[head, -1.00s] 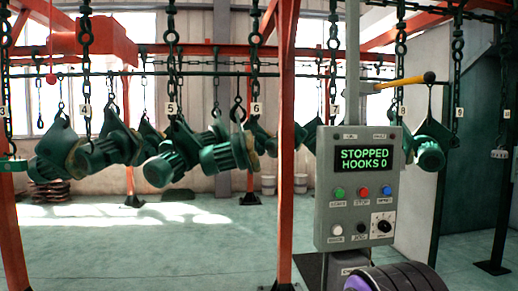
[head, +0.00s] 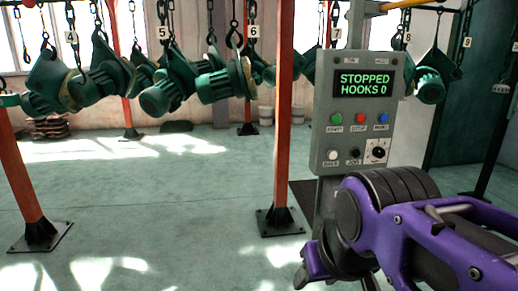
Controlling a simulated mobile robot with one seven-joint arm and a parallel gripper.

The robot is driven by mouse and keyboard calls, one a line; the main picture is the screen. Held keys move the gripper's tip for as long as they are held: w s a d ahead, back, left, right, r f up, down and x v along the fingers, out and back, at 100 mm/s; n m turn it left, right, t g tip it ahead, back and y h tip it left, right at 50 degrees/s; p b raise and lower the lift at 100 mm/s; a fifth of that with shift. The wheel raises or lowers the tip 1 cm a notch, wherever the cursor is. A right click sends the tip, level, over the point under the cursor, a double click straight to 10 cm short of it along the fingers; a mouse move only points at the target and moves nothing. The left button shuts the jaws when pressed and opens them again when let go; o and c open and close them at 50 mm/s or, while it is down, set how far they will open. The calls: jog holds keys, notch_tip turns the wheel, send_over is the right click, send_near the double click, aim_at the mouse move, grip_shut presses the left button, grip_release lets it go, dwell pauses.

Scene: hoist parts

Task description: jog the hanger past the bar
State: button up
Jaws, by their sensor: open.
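The grey control panel (head: 327,100) stands right of centre; its green display (head: 364,84) reads STOPPED, HOOKS 0. Green, red and blue buttons sit in a row below it. Under them are a white button (head: 332,155), a black button labelled JOG (head: 354,153) and a dial (head: 378,152). A yellow bar (head: 402,4) sticks out right from the panel's post at the top edge. A green hanger load (head: 430,86) by tag 8 hangs to the right of the panel, below the bar's level. My purple arm fills the lower right; my gripper's fingers do not show.
Several green motor-like loads (head: 220,86) hang on chains at the left, by tags 4 to 6. Orange posts (head: 281,130) stand on the floor at the left and centre. A dark green cabinet (head: 465,130) stands behind at the right. The floor at left is open.

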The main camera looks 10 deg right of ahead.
grip_shut()
dwell(1.7)
